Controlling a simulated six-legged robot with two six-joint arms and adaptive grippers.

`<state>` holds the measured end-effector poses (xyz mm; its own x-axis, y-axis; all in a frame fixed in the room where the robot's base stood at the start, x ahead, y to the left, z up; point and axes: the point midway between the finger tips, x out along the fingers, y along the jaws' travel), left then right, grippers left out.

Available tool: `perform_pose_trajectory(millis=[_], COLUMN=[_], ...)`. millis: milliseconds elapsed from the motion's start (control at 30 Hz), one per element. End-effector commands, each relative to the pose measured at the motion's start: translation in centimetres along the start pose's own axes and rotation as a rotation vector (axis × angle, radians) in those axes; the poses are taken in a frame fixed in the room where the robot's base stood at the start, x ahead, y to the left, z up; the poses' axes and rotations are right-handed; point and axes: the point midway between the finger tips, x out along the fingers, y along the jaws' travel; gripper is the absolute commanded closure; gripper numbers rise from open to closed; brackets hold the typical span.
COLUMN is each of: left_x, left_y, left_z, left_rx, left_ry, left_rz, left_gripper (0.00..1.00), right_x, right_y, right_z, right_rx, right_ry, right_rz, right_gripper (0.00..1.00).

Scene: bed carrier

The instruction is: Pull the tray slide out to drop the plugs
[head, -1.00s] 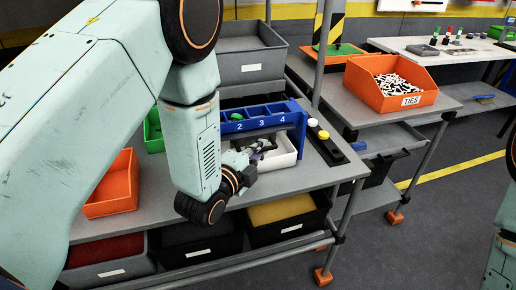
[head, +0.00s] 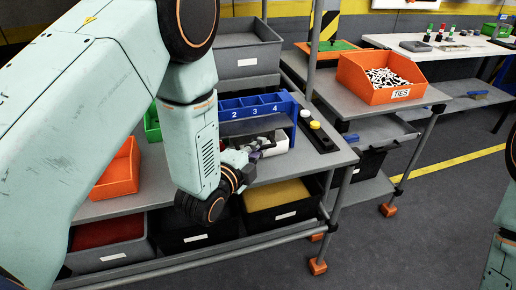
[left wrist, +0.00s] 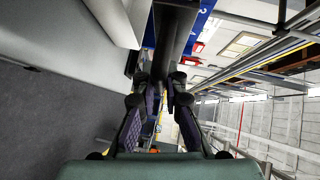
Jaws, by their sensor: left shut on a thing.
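The blue tray rack (head: 288,104) with numbered compartments 2, 3 and 4 stands on the grey bench. A dark slide (head: 267,136) shows in front of the rack, over part of the bin. My left gripper (head: 252,152) is at the bin's front left, partly behind my own wrist. In the left wrist view its fingers (left wrist: 164,88) are shut on a dark bar, the slide's front end (left wrist: 178,40), which runs toward the blue rack (left wrist: 203,22). I cannot see any plugs clearly. My right gripper is out of view.
A black block with a white and a yellow button (head: 318,138) lies right of the rack. An orange bin (head: 120,170) is at the left. Dark bins (head: 285,212) are on the shelf below. The orange TIES bin (head: 400,98) is on the right-hand bench. Floor is open at right.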

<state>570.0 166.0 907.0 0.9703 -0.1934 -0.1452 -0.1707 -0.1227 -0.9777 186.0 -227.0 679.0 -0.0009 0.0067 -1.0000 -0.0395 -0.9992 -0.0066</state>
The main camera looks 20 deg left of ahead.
Motion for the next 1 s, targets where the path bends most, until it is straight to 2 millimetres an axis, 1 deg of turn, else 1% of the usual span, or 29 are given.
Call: perform_pose_trajectory(millis=[267, 300, 567, 867, 1000], left_x=[-0.1, -0.1, -0.1, -0.2, -1.1], left_y=[0.3, 0.3, 0.2, 0.1, 0.2], left_z=[-0.1, -0.1, -0.1, -0.1, -0.1], left_rx=[0.001, 0.001, 0.001, 0.000, 0.000], left_ry=[0.011, 0.011, 0.008, 0.006, 0.005], left_rz=[0.009, 0.009, 0.007, 0.005, 0.006], left_gripper=[1.00, 0.89, 0.67, 0.66, 0.66], right_x=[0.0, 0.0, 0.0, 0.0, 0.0], right_y=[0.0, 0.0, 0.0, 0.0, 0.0], right_z=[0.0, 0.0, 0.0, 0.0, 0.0], right_rx=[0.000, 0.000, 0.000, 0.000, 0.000], right_ry=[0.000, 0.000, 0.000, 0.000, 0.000], right_rz=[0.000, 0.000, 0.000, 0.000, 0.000], right_gripper=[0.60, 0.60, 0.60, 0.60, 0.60])
